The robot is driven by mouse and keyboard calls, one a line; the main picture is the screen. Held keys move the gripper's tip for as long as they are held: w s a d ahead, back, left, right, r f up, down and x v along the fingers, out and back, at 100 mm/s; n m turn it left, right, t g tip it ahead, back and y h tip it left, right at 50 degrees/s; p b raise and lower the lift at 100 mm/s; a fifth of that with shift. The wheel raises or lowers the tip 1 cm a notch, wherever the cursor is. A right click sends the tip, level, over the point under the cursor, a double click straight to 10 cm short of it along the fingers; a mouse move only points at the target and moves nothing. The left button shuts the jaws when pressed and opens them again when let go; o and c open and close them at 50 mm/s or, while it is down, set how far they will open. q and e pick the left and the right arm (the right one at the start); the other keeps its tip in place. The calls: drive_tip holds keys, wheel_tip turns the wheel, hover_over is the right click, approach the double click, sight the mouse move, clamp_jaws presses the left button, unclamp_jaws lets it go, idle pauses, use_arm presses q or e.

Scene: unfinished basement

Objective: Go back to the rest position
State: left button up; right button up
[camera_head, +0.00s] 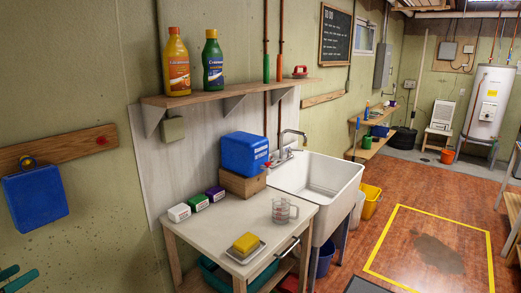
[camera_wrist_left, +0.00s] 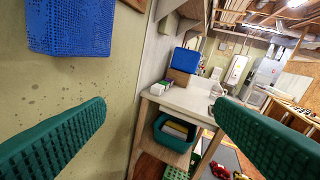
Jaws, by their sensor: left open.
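My left gripper (camera_head: 17,277) shows as green fingers at the bottom left corner of the head view, below a blue hanging basket (camera_head: 36,196). In the left wrist view its two green fingers (camera_wrist_left: 160,115) are wide apart with nothing between them but the distant room. The gripper touches nothing that I can see. My right gripper is in neither view.
A small table (camera_head: 225,222) holds a measuring cup (camera_head: 284,211), a sponge on a dish (camera_head: 246,243), small boxes and a blue container (camera_head: 244,152). A white sink (camera_head: 330,180) adjoins it. A shelf (camera_head: 215,93) holds two bottles. The yellow-outlined floor (camera_head: 400,240) is mostly clear.

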use_arm(q)
drive_tip(key=s+d+f+g+y, duration=0.2)
drive_tip(key=s+d+f, duration=0.2)
drive_tip(key=d+f, duration=0.65)
drive_tip(key=s+d+f+g+y, duration=0.1)
drive_tip(key=s+d+f+g, duration=0.25)
drive_tip(key=d+f, duration=0.7)
drive_tip(key=s+d+f+g+y, duration=0.1)
drive_tip(key=s+d+g, duration=0.1)
drive_tip(key=s+d, duration=0.7)
drive_tip(key=s+d+r+m+g+y, duration=0.1)
drive_tip(key=s+d+r+g, duration=0.35)
drive_tip(key=s+d, duration=0.4)
wheel_tip(320, 180, down, 24)
drive_tip(key=s+a+g, duration=0.1)
drive_tip(key=s+a, duration=0.1)
drive_tip(key=s+a+f+g, duration=0.1)
drive_tip(key=s+a+f, duration=0.1)
drive_tip(key=s+f, duration=1.5)
drive_tip(key=shift+s+a+f+g, duration=0.25)
drive_tip(key=shift+f+g, duration=0.15)
drive_tip(key=shift+f, duration=0.35)
drive_tip(key=shift+w, duration=0.1)
